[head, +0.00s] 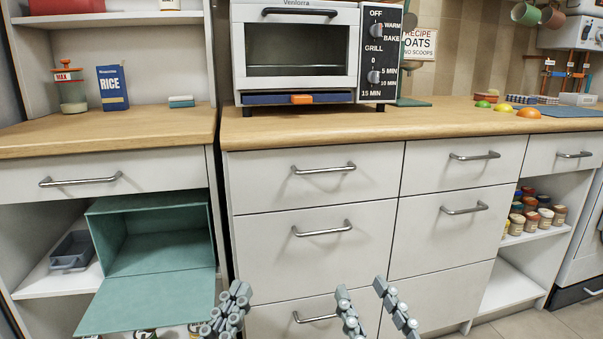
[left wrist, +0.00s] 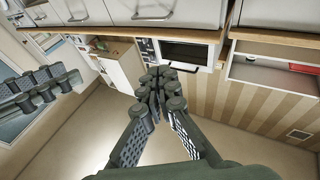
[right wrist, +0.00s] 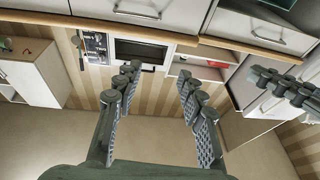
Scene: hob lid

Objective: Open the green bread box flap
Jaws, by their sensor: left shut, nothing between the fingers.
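The green bread box (head: 163,245) sits in the open shelf of the left cabinet, at lower left of the head view. Its front is open and its inside looks empty. Its green flap (head: 150,303) is swung down, extending forward from the box's lower edge past the shelf. My left gripper (head: 228,310) is shut and empty, just right of the flap in the head view; the left wrist view shows its fingertips together (left wrist: 160,88). My right gripper (head: 370,302) is open and empty in front of the drawers; its spread fingers show in the right wrist view (right wrist: 158,85).
A grey tray (head: 72,250) stands left of the box on the shelf. Jars partly show under the flap. White drawers with bar handles (head: 322,228) stand right of the box. A toaster oven (head: 295,55) and a rice box (head: 112,88) are on the wooden counters.

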